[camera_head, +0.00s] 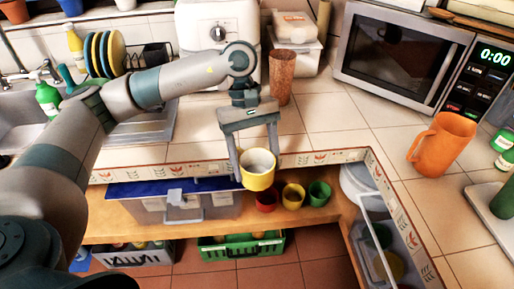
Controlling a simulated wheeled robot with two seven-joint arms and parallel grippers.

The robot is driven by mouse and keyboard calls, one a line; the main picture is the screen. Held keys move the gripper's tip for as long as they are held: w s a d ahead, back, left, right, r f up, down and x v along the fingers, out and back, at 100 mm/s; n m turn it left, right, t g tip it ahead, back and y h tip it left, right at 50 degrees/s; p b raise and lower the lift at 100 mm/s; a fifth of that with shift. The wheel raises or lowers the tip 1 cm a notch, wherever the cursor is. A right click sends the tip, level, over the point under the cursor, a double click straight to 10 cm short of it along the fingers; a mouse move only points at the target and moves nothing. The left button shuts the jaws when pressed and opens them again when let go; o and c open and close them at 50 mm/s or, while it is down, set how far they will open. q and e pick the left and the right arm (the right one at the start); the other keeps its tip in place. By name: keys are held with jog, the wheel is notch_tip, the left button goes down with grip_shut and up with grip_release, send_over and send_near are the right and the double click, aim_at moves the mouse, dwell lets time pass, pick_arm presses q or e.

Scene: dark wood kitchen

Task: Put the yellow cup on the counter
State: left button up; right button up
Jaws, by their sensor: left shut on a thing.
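The yellow cup (257,178) is upright, with a pale inside, in front of the tiled counter's edge. My left gripper (255,158) comes down from above and is shut on the yellow cup, one finger on each side of it. In the picture the cup lies over the counter's front edge, and the shelf below shows beneath it. The tiled counter (320,131) runs behind the cup and around to the right. My right gripper is not in view.
A brown tumbler (281,78) stands on the counter behind the gripper. An orange jug (441,143) and a microwave (404,57) are at the right. Red, yellow and green cups (293,195) stand on the shelf below. The counter's middle is clear.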

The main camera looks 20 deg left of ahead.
aim_at(250, 187)
pick_arm(q)
jog(key=m, duration=0.2)
jog(key=s+f+m+y, duration=0.1)
jog(key=m, duration=0.1)
jog(key=s+f+m+g+y, duration=0.1)
jog(key=m, duration=0.1)
jog(key=shift+d, duration=0.2)
jog(key=m, duration=0.1)
jog(key=s+f+m+y, duration=0.1)
jog(key=m, duration=0.1)
jog(key=shift+s, duration=0.15)
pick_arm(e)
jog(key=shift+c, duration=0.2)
